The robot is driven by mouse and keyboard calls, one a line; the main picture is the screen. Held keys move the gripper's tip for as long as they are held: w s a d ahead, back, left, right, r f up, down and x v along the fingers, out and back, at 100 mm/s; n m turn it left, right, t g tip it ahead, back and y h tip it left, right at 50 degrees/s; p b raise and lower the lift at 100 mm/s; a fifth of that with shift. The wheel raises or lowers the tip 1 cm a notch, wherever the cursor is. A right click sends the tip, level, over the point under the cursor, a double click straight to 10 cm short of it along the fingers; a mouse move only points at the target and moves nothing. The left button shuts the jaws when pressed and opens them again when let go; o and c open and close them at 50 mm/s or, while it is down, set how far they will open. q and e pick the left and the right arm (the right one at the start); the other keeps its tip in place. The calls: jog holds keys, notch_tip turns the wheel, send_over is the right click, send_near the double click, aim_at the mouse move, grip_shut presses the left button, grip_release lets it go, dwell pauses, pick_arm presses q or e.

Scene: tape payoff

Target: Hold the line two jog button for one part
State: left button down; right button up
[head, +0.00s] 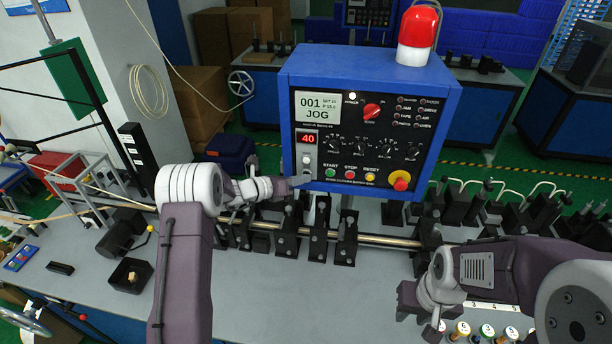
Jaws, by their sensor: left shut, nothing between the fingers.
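A blue control box (375,68) carries a dark panel with a display reading "001 JOG" (317,108). A small red "40" display (308,138) sits at its left, with pale buttons (306,160) below it. Green START (331,173), red STOP (351,174) and RESET (370,177) buttons line the bottom. I cannot read which button is the line two jog. My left gripper (303,181) is shut and empty at the panel's lower left, just below the pale buttons; contact cannot be told. My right gripper (408,300) is low over the bench at right; its jaws are unclear.
A red beacon (417,28) tops the box. A metal rod (385,240) with black clamps crosses the bench below it. Numbered coloured caps (487,331) stand near my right gripper. A small blue button box (20,258) lies far left. The front middle bench is clear.

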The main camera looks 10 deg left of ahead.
dwell(0.3)
pick_arm(q)
jog(key=shift+s+b, duration=0.3)
jog(key=shift+s, duration=0.5)
jog(key=s+b, duration=0.1)
jog(key=s, duration=0.4)
jog(key=shift+d+f, duration=0.1)
